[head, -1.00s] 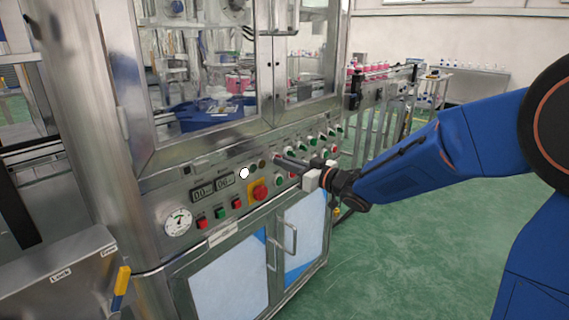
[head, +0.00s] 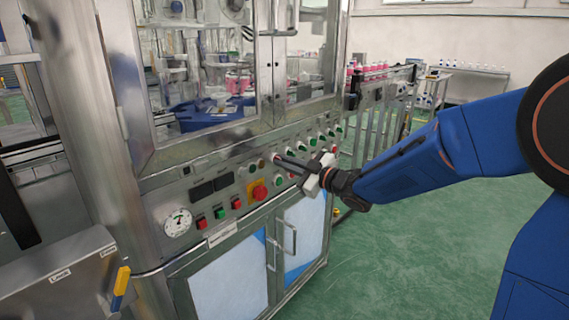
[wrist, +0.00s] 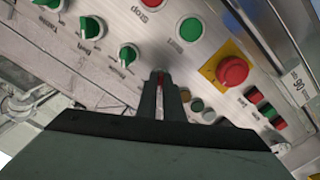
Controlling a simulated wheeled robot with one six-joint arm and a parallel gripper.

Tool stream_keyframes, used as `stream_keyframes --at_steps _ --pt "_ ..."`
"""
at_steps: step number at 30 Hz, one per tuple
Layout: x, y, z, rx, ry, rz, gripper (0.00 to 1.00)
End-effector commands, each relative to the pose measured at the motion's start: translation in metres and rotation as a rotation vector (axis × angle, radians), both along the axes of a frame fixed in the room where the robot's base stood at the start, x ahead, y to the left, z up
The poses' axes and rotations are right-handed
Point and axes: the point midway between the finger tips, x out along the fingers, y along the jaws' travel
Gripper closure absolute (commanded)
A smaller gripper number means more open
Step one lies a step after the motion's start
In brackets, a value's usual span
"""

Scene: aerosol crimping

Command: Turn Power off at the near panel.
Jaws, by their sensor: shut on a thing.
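The near panel (head: 150,208) runs across the front of the steel machine in the head view. My gripper (head: 279,160) reaches it from the right. In the wrist view its two dark fingers (wrist: 160,84) are shut on a small switch knob (wrist: 160,76). A red part of the knob shows between the tips; the fingers hide most of it, and I cannot read its label. The two panel displays (head: 213,186) are dark. The round lamp (head: 243,172) to their right is unlit.
A red emergency button on a yellow plate (head: 257,190) is left of my gripper; it also shows in the wrist view (wrist: 232,70). Several green knobs (wrist: 128,55) sit close by. A pressure gauge (head: 177,222) is at the panel's left. Green floor (head: 420,250) is clear at right.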

Motion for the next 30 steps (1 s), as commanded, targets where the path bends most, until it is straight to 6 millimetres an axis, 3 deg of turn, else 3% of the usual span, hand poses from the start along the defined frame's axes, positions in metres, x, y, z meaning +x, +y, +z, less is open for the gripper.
stream_keyframes --at_steps 10,13,23,30 --pt "0.000 0.000 -0.001 -0.004 -0.001 0.000 1.00" --pt "0.000 0.000 -0.001 -0.004 -0.001 0.000 0.74" --pt "-0.001 -0.001 0.000 -0.003 -0.002 -0.001 0.74" --pt "-0.016 -0.023 0.000 -0.003 -0.003 -0.003 0.74"
